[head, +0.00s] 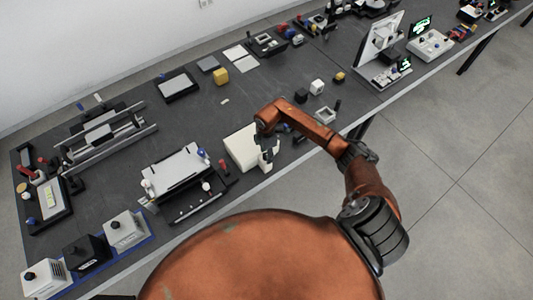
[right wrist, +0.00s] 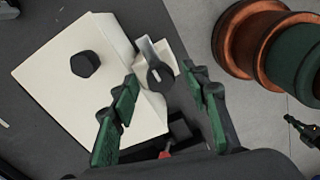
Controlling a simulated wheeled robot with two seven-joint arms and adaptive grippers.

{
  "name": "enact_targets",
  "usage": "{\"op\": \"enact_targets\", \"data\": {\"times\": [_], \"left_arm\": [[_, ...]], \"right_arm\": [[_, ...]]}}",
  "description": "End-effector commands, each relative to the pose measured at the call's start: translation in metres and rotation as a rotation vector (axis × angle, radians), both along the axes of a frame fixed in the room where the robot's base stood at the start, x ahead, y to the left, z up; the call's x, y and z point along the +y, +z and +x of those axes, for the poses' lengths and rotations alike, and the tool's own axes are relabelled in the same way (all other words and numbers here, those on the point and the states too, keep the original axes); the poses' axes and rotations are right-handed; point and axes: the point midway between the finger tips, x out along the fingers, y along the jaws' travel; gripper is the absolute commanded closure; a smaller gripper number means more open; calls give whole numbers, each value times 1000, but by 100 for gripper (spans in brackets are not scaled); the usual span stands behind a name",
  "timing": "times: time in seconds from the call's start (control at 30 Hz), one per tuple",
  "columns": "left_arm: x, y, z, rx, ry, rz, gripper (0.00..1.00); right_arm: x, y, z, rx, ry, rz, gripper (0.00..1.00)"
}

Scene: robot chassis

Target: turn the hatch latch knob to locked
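A white box-like hatch unit (head: 239,149) stands near the front edge of the bench, below my right arm. In the right wrist view its pale face (right wrist: 62,85) carries a black faceted knob (right wrist: 84,65). Beside it, at the unit's edge, is a dark round latch knob (right wrist: 159,76) with a light grey bar running up from it. My right gripper (right wrist: 160,74) is open, its green-padded fingers on either side of the latch knob with gaps showing. In the head view the right gripper (head: 267,157) hides the latch knob. My left gripper is not in view.
A white-topped fixture (head: 175,172) with knobs stands left of the unit. A white cube (head: 316,87) and a small open box (head: 324,115) lie to its right. A small red part (right wrist: 165,154) shows below the fingers. The bench behind the unit is mostly clear.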

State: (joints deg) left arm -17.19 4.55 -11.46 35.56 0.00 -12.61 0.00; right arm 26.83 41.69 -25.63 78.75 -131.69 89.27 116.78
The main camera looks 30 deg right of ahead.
Motion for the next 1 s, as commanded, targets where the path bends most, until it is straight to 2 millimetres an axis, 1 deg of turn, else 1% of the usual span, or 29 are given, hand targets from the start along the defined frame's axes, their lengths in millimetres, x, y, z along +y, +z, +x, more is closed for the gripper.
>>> {"op": "enact_targets", "data": {"times": [0.03, 0.07, 0.57, 0.83, 1.0], "left_arm": [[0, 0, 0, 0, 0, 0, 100], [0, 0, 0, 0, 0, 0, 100], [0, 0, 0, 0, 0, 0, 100], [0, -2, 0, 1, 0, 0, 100], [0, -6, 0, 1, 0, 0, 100]], "right_arm": [[0, 0, 0, 0, 0, 0, 61], [0, 0, 0, 0, 0, 0, 63], [0, 0, 0, 0, 0, 1, 98], [0, 0, 0, 0, 24, 0, 99], [-1, 0, 1, -1, 94, -1, 99]]}}
